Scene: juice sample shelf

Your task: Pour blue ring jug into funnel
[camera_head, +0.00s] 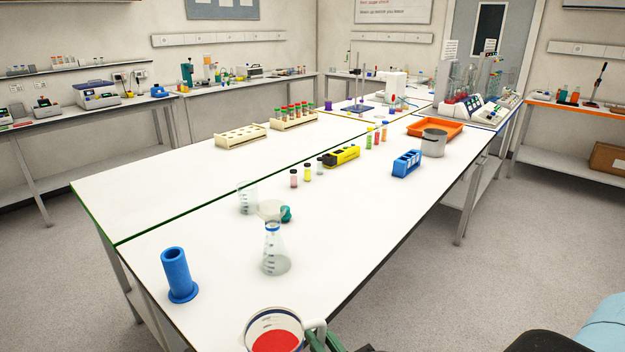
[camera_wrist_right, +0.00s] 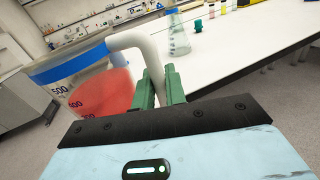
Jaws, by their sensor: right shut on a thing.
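The jug (camera_head: 276,338) has a blue ring below its rim, a white handle and red liquid inside. It is at the bottom edge of the head view, near the table's front edge, and shows at left in the right wrist view (camera_wrist_right: 88,82). My right gripper (camera_wrist_right: 160,88) is shut on its handle, with green fingers on both sides. In the head view that gripper (camera_head: 326,340) is partly cut off. The pale funnel (camera_head: 271,210) sits in the neck of a clear conical flask (camera_head: 275,255), beyond the jug and apart from it. My left gripper is not seen.
A clear beaker (camera_head: 247,198) stands just behind the funnel, with a teal object (camera_head: 286,214) beside it. A blue cylinder stand (camera_head: 178,276) is to the left. Small vials (camera_head: 294,178) and a yellow rack (camera_head: 342,156) stand further back. The tabletop right of the flask is clear.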

